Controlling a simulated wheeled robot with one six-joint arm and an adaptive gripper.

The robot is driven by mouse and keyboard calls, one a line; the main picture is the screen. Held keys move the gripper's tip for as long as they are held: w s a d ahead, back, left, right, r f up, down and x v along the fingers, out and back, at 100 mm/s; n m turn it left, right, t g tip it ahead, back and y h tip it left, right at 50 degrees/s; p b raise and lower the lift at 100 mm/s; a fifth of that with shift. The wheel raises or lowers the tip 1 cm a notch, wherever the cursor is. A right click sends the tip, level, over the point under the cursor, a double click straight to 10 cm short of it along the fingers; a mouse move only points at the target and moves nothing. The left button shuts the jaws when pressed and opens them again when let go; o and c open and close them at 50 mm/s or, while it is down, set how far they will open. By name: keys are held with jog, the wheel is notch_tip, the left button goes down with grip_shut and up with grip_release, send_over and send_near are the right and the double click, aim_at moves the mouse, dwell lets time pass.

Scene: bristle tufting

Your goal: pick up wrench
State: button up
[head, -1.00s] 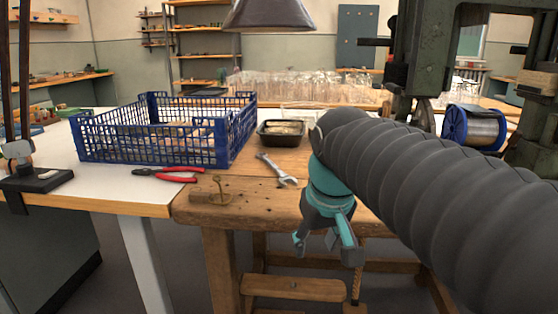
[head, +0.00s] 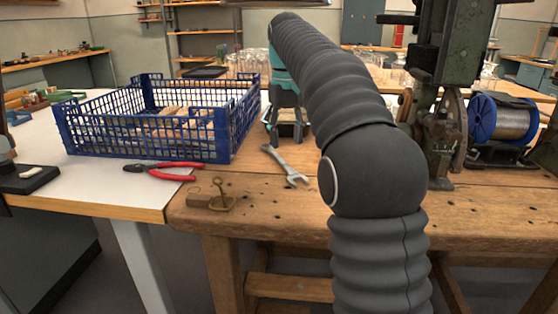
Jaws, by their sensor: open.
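The wrench (head: 284,163) is a grey metal tool lying flat on the wooden workbench (head: 270,208). Its open jaw end points toward the front right. My gripper (head: 288,136) is teal and dark grey, points down and is open.
A blue crate (head: 190,143) with wooden pieces stands to the left. Red-handled pliers (head: 172,173) and a small brass hook piece (head: 222,196) lie nearer the front. A wire spool (head: 503,120) and a green machine (head: 440,90) stand at the right. The front bench top is largely clear.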

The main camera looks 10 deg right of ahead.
aim_at(287, 165)
jog(key=shift+s+d+f, duration=0.1)
jog(key=shift+d+f, duration=0.1)
jog(key=shift+f, duration=0.75)
jog(key=shift+f+b, duration=0.9)
jog(key=shift+f, duration=1.5)
grip_shut()
